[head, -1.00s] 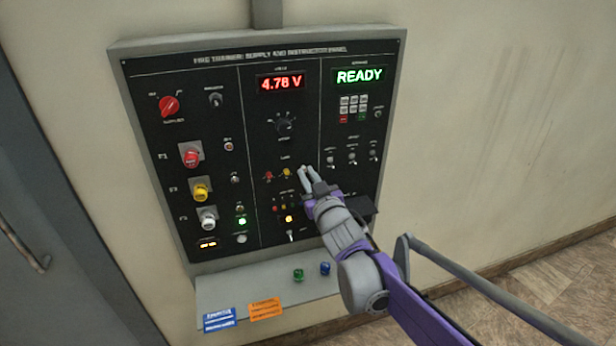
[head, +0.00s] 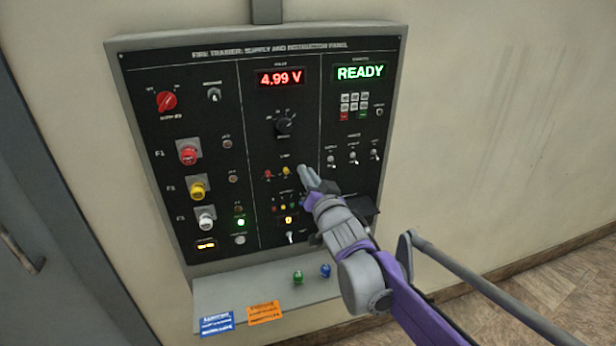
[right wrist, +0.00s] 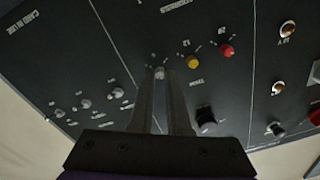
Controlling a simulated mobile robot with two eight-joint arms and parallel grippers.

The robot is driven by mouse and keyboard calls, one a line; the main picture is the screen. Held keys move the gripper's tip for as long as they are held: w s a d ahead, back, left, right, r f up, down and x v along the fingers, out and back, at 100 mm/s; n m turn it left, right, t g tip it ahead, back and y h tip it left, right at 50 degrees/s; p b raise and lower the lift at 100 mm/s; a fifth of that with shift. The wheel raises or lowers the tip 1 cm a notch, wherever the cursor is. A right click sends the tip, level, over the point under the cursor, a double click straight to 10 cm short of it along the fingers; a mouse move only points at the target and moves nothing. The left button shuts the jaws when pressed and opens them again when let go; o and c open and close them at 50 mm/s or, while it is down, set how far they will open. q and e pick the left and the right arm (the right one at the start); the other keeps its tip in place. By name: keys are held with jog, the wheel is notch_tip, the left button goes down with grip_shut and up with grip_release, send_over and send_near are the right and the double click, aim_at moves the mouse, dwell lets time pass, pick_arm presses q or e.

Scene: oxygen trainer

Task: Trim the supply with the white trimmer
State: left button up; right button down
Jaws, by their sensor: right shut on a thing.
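The white trimmer (right wrist: 159,73) shows as a small pale knob between my fingertips in the right wrist view. It sits in a row with a yellow trimmer (right wrist: 193,62) and a red trimmer (right wrist: 227,50). In the head view my fingers hide it. My right gripper (head: 306,172) is shut on it, and the fingertips also show in the right wrist view (right wrist: 161,80). The red voltage display (head: 280,78) at the panel's top middle reads 4.99 V. My left gripper is not in view.
The grey-framed panel (head: 116,62) hangs on the wall. A black rotary knob (head: 284,125) is above the trimmers, and toggle switches (head: 353,156) are to the right. The green READY display (head: 360,72) is lit. The shelf (head: 215,293) below holds a green and a blue piece.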

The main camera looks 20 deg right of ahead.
dwell(0.3)
jog(key=c, duration=0.9)
grip_release()
jog(key=s, duration=1.1)
jog(key=shift+d+f, duration=0.1)
jog(key=shift+d, duration=0.2)
jog(key=s+f+n+g+p, duration=0.1)
jog(key=s+f+g, duration=0.3)
jog(key=s+f, duration=0.3)
jog(key=s+f+n+g+p, duration=0.1)
jog(key=s+f+n+g, duration=0.1)
jog(key=s+f+g, duration=0.2)
jog(key=s+f+n+g+h+p, duration=0.1)
jog(key=s+f+g, duration=0.3)
jog(key=s+f, duration=0.6)
jog(key=shift+s+a+f+g+p, duration=0.1)
jog(key=shift+s+f+g+p, duration=0.1)
jog(key=shift+s, duration=0.6)
jog(key=shift+s+a+f+g+p, duration=0.1)
jog(key=shift+s+g+p, duration=0.1)
jog(key=shift+s, duration=0.6)
